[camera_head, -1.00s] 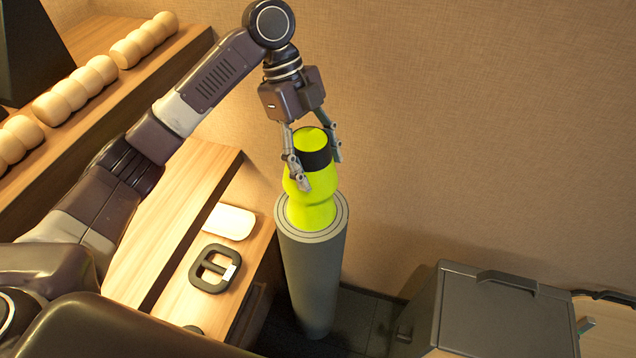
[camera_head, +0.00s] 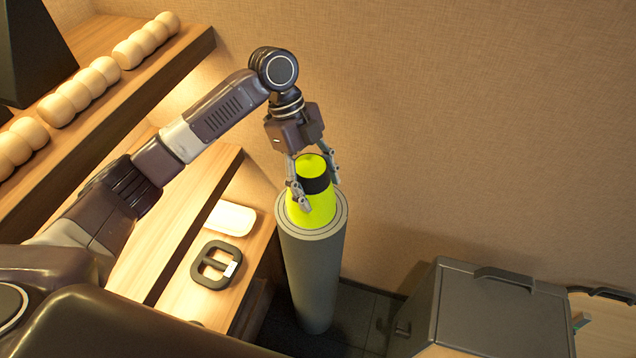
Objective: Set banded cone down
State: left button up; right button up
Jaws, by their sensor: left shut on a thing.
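The banded cone (camera_head: 312,206) is bright yellow-green with a black band near its top. It is upright over the top of a tall grey cylinder (camera_head: 312,270), inside the ringed rim. Its lower end looks to be at the cylinder's top, but I cannot tell whether it bears its full weight there. My left gripper (camera_head: 318,192) is shut on the cone from above, one finger on each side at the band and just below. My right gripper is not in view.
A wooden shelf at left holds a white rounded block (camera_head: 231,219) and a dark buckle-like frame (camera_head: 215,265). Several pale wooden beads (camera_head: 94,82) lie on the upper shelf. A grey lidded box (camera_head: 500,315) stands at lower right. The wall is behind the cylinder.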

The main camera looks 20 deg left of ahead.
aim_at(300, 159)
pick_arm(q)
jog(key=shift+f, duration=0.3)
jog(key=o, duration=1.2)
jog(key=shift+r, duration=0.15)
jog(key=shift+r, duration=0.35)
jog(key=p+v, duration=1)
jog(key=v, duration=0.2)
jog(key=shift+r, duration=0.1)
jog(key=shift+w, duration=0.1)
